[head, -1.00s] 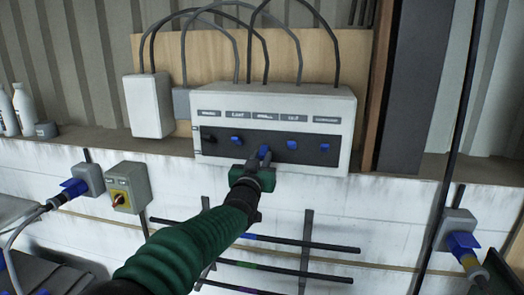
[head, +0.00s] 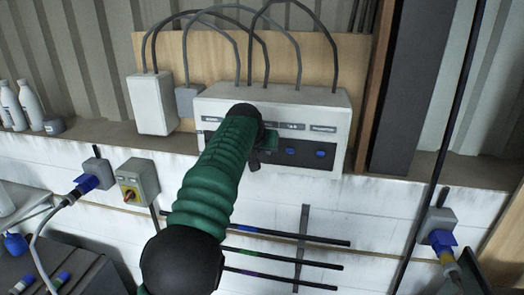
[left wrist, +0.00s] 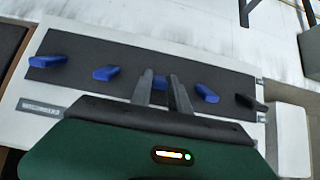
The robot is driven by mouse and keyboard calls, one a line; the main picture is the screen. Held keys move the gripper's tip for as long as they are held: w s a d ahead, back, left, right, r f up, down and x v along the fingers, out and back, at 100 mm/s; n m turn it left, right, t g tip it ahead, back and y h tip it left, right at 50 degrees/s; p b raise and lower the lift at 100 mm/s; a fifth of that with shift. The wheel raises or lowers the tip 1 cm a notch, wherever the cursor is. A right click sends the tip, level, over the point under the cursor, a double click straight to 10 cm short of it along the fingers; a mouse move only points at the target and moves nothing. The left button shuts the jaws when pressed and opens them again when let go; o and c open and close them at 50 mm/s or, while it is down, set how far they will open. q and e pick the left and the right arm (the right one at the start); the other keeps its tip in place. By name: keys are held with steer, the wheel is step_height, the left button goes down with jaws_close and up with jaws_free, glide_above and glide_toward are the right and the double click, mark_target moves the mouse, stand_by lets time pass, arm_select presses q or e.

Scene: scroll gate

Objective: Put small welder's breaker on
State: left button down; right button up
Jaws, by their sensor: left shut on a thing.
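The white breaker box (head: 215,98) hangs on the back wall and has a dark strip with a row of switches under small labels. My left gripper (head: 255,165) reaches its front, and my green arm hides the left and middle switches in the head view. In the left wrist view, my left gripper (left wrist: 160,75) has its two fingers around the middle blue switch (left wrist: 160,83), shut on it. The fingers partly hide this switch. Two blue switches (left wrist: 106,73) lie to its left. Another blue switch (left wrist: 207,93) and a black one (left wrist: 250,102) lie to its right. My right gripper is not in view.
A white box (head: 152,105) and a small grey box (head: 190,101) hang left of the breaker box. Cables arch above them. A grey isolator with a red knob (head: 137,182) and plugged sockets (head: 440,222) sit lower. Dark rods (head: 290,262) run below.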

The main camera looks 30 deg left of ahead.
arm_select(q)
steer(key=shift+w+a+r+g, duration=0.1)
steer(key=shift+w+r+g, duration=0.05)
steer(key=shift+r+g, duration=0.15)
stand_by(0.5)
steer(key=c, duration=1.5)
jaws_free()
steer(key=shift+o, duration=1.2)
steer(key=shift+w, duration=0.15)
steer(key=shift+w+f, duration=0.1)
steer(key=shift+w, duration=0.05)
